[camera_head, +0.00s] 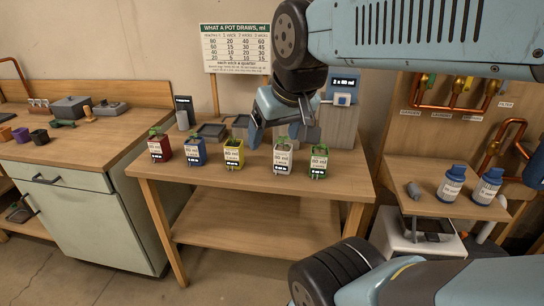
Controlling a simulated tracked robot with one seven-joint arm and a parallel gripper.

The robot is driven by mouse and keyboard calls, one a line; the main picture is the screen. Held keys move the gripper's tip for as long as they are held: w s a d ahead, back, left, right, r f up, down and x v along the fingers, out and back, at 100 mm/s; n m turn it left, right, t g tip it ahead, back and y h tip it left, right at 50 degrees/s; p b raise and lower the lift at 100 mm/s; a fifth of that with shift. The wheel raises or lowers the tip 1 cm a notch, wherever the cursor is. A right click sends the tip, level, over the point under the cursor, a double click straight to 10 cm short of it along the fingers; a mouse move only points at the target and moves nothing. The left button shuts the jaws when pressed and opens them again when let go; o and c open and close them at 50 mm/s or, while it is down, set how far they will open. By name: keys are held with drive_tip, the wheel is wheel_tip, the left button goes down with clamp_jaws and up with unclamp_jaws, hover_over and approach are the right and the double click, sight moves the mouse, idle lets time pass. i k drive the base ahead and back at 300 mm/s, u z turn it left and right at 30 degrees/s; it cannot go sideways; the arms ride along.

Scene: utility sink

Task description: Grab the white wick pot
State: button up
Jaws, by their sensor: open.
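The white wick pot (283,160) stands upright on the wooden table, fourth from the left in a row of small pots, with a label on its front and a green sprig on top. My gripper (282,137) points down over the table with its fingers apart. It appears above or just behind the white pot; the exact gap in depth cannot be told.
Red (159,149), blue (194,153) and yellow (233,155) pots stand left of the white pot; a green pot (318,162) stands close on its right. The table's front strip is clear.

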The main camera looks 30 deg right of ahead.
sight(283, 152)
drive_tip(key=z, duration=1)
drive_tip(key=i, duration=0.1)
drive_tip(key=u, duration=2.75)
drive_tip(key=k, duration=1.8)
drive_tip(key=z, duration=0.7)
drive_tip(key=i, duration=1)
drive_tip(key=u, duration=0.1)
